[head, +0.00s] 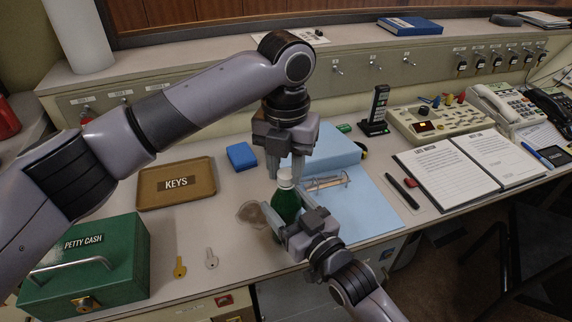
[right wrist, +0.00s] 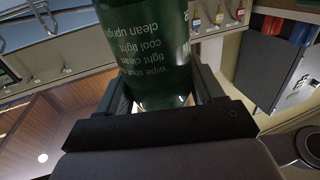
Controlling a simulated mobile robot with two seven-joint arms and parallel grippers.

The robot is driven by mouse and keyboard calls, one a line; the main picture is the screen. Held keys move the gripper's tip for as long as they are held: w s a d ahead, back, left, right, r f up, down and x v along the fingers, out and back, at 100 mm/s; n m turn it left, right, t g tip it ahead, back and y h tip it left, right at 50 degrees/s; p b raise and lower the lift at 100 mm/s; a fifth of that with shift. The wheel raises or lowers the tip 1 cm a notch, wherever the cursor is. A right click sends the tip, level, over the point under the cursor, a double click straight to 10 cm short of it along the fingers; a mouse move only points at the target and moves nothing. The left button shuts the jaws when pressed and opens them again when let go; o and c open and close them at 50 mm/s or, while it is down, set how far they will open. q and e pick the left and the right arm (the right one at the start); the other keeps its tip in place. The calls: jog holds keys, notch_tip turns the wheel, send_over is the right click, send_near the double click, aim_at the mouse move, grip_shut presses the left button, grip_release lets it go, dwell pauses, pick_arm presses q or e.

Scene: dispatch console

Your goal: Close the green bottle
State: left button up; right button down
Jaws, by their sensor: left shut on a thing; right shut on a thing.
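The green bottle (head: 286,206) stands upright near the front edge of the desk, with a white cap (head: 285,178) at its top. My left gripper (head: 285,168) points down from above and is shut on the white cap. My right gripper (head: 288,228) comes from the front right and is shut on the bottle's body. In the right wrist view the green bottle (right wrist: 145,50) with white lettering fills the space between the fingers. Whether the cap is fully seated on the neck cannot be told.
A blue block (head: 241,156) and an open log book (head: 440,172) are nearby.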

pick_arm(q)
jog(key=m, duration=0.6)
jog(key=shift+m, duration=0.3)
jog(key=o, duration=1)
jog(key=shift+r, duration=2.3)
jog(key=shift+c, duration=0.4)
